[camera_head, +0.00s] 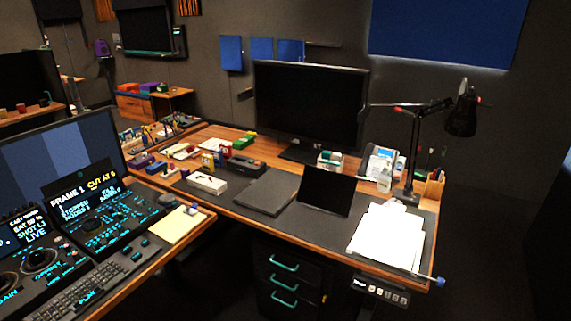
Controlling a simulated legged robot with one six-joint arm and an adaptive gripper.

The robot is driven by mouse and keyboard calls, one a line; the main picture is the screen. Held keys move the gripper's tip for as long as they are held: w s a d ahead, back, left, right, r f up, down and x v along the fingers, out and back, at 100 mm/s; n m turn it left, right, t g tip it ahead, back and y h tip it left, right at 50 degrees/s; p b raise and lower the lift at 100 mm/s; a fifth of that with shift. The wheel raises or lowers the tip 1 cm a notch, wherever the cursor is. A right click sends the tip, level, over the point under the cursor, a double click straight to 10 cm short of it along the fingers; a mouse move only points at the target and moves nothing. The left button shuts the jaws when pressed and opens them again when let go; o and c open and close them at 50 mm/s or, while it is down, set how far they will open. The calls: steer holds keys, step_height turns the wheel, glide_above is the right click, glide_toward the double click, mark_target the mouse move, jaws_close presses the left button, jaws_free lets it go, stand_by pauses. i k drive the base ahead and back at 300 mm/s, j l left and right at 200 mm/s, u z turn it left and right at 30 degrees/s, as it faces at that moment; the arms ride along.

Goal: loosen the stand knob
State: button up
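My gripper is not in view. No part is plainly recognisable as the stand knob. A small blue knob-like end (439,281) on a thin rod sticks out at the front right corner of the wooden desk; I cannot tell whether it belongs to a stand. A dark tablet-like panel (327,190) leans upright on the desk, and any support behind it is hidden. The trackball panel (98,214) with glowing cyan markings is at the lower left, with a lit monitor (60,155) behind it.
A large black monitor (310,103) and a black desk lamp (461,115) stand on the desk. White papers (388,236) lie at its right, a closed dark laptop-like slab (267,193) at its middle. Drawers (284,282) are below. Dark floor shows at the right.

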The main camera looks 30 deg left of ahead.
mark_target(440, 282)
steer(key=i+l+u, duration=0.25)
steer(key=l+u, duration=0.25)
steer(key=l, duration=0.25)
steer(key=i+l+u, duration=0.25)
steer(key=l, duration=0.15)
steer(key=l+u, duration=0.25)
steer(key=l, duration=0.2)
steer(key=i+j, duration=0.2)
steer(key=i, duration=0.15)
steer(key=i+j+u, duration=0.15)
steer(key=i, duration=0.25)
